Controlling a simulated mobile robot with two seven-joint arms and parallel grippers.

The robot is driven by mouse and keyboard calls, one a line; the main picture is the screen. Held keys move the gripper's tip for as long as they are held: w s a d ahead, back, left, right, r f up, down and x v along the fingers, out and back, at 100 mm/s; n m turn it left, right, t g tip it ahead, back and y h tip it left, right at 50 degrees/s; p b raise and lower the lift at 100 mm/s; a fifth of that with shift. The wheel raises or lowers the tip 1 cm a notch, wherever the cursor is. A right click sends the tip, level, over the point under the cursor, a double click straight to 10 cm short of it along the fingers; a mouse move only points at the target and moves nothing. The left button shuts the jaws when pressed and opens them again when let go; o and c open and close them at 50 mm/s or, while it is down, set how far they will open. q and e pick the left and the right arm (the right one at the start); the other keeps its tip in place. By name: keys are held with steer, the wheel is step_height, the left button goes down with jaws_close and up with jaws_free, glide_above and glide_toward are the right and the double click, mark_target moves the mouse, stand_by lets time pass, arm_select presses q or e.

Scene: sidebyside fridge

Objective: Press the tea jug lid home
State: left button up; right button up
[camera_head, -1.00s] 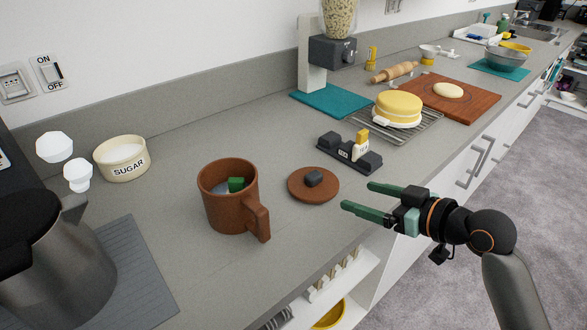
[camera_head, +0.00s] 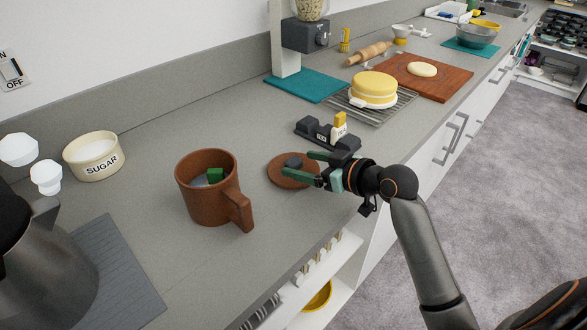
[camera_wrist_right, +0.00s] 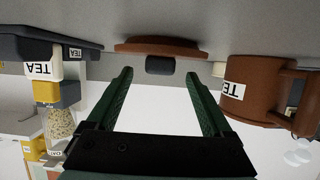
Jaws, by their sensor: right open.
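The brown tea jug (camera_head: 206,192) stands upright on the grey counter, its top open and its handle toward the front. A green thing shows inside it. In the right wrist view, which is upside down, the jug (camera_wrist_right: 262,95) bears a TEA label. The round brown lid (camera_head: 288,180) lies flat on the counter right of the jug, its dark knob (camera_head: 293,162) upward. My right gripper (camera_head: 301,168) is open and empty at the lid's right side. In the wrist view the knob (camera_wrist_right: 160,66) sits between the fingertips' lines, just beyond them. My left gripper is not in view.
A dark tray (camera_head: 328,136) with a TEA tag and yellow piece stands behind the lid. A sugar bowl (camera_head: 94,157) and a steel kettle (camera_head: 45,260) are at left. A cake (camera_head: 374,88) sits on a rack farther back. Counter between jug and lid is clear.

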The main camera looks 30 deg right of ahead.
steer(key=shift+x, duration=1.15)
jaws_close()
